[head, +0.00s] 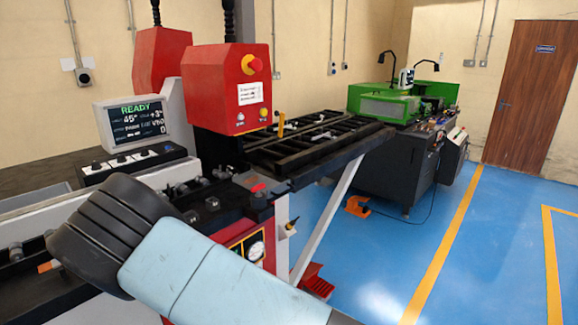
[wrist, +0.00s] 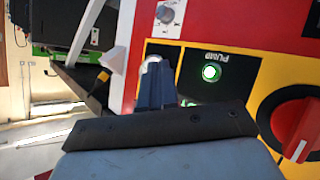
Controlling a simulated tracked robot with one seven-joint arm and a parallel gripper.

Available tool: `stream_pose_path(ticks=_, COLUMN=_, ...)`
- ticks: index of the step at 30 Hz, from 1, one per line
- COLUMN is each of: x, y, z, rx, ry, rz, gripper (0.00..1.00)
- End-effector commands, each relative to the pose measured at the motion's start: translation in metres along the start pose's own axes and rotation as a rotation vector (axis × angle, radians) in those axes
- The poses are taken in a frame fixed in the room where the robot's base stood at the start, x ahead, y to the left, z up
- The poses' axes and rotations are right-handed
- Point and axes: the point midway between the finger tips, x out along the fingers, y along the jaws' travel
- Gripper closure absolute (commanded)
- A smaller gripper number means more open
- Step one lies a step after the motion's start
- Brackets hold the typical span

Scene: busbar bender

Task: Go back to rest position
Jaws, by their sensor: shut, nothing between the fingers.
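My gripper (wrist: 154,70) shows in the wrist view with its dark fingers together and nothing between them. The fingertips are in front of a control panel (wrist: 235,75) with black and yellow areas, close to a whitish round button partly hidden behind them. I cannot tell whether they touch it. Right of the fingers is a lit green button (wrist: 211,72) labelled PUMP. In the head view my arm crosses the lower left in front of the bender (head: 262,210), and the fingers are hidden. The bender's display (head: 133,121) reads READY.
A red rotary switch (wrist: 298,130) is at the right of the wrist view. A red box with an emergency stop (head: 252,65) stands above the bender. A black support table (head: 318,140) extends right from it.

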Motion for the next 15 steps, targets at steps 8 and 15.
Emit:
stream_pose_path(ticks=8, x=-0.004, y=0.041, z=-0.029, rx=0.165, ry=-0.197, rz=-0.037, gripper=1.00)
stream_pose_path(ticks=15, x=-0.017, y=0.078, z=-0.058, rx=0.284, ry=-0.329, rz=-0.089, gripper=1.00)
